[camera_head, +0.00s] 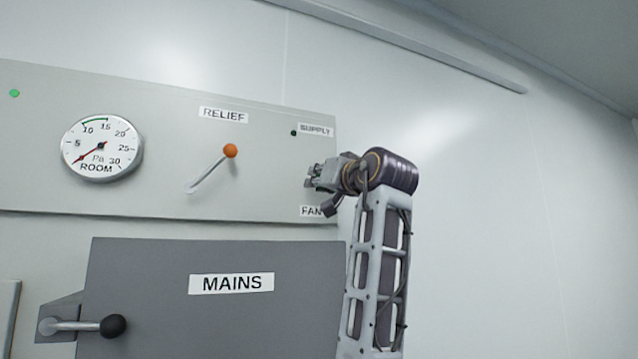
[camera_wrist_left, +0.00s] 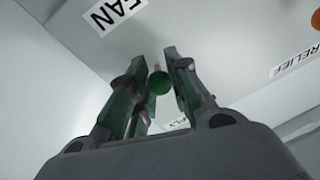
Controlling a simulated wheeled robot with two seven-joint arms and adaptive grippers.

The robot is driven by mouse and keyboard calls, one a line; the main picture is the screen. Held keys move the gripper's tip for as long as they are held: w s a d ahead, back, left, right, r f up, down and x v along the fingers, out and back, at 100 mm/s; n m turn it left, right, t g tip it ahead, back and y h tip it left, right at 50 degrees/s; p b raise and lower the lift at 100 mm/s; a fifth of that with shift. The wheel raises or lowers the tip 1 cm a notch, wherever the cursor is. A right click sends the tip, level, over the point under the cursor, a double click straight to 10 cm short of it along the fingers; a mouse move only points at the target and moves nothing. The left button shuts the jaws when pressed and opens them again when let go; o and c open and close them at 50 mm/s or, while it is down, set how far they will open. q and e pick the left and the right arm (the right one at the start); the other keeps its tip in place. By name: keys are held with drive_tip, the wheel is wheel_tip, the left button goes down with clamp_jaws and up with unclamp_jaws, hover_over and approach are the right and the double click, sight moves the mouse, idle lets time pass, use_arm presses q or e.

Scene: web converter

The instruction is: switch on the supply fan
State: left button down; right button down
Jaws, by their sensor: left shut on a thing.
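The supply fan switch sits on the grey panel between the SUPPLY label (camera_head: 316,130) and the FAN label (camera_head: 311,211). Its green ball knob (camera_wrist_left: 158,83) shows between the fingers in the left wrist view. My left gripper (camera_head: 313,178) is at the panel's right end and hides the switch in the head view. In the wrist view this gripper (camera_wrist_left: 157,66) is shut on the green knob, one finger on each side. A small dark lamp (camera_head: 293,133) beside the SUPPLY label looks unlit. My right gripper is not in view.
The RELIEF lever with its orange ball (camera_head: 230,151) is left of my gripper. A round ROOM gauge (camera_head: 102,148) is further left, near a green lamp (camera_head: 14,93). The MAINS box (camera_head: 200,315) with a black-knobbed handle (camera_head: 113,326) is below. The wall at right is bare.

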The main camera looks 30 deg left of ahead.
use_arm(q)
drive_tip(key=shift+s+d+r+g+h, duration=0.1)
drive_tip(key=shift+r+g+h, duration=0.65)
drive_tip(key=shift+h, duration=0.55)
drive_tip(key=shift+r+g+h, duration=0.25)
drive_tip(key=shift+g+h, duration=0.15)
drive_tip(key=shift+g, duration=0.05)
drive_tip(key=shift+a+r+m+g+h, duration=0.15)
drive_tip(key=shift+r+g+h, duration=0.35)
drive_tip(key=shift+h, duration=0.25)
drive_tip(key=shift+a+r+m+g+h, duration=0.15)
drive_tip(key=shift+r+g+h, duration=0.3)
drive_tip(key=shift+h, duration=0.3)
idle(1.0)
drive_tip(key=c, duration=1.3)
unclamp_jaws()
drive_tip(key=shift+w+f, duration=0.15)
drive_tip(key=shift+w, duration=0.05)
drive_tip(key=shift+d+f+t+y, duration=0.2)
drive_tip(key=shift+f+t+y, duration=0.35)
drive_tip(key=shift+y, duration=0.25)
drive_tip(key=shift+s+f+t+y, duration=0.1)
drive_tip(key=shift+f+t+y, duration=0.45)
drive_tip(key=shift+y, duration=0.25)
drive_tip(key=shift+f+t+y, duration=0.4)
drive_tip(key=shift+t+y, duration=0.15)
drive_tip(key=shift+y, duration=0.25)
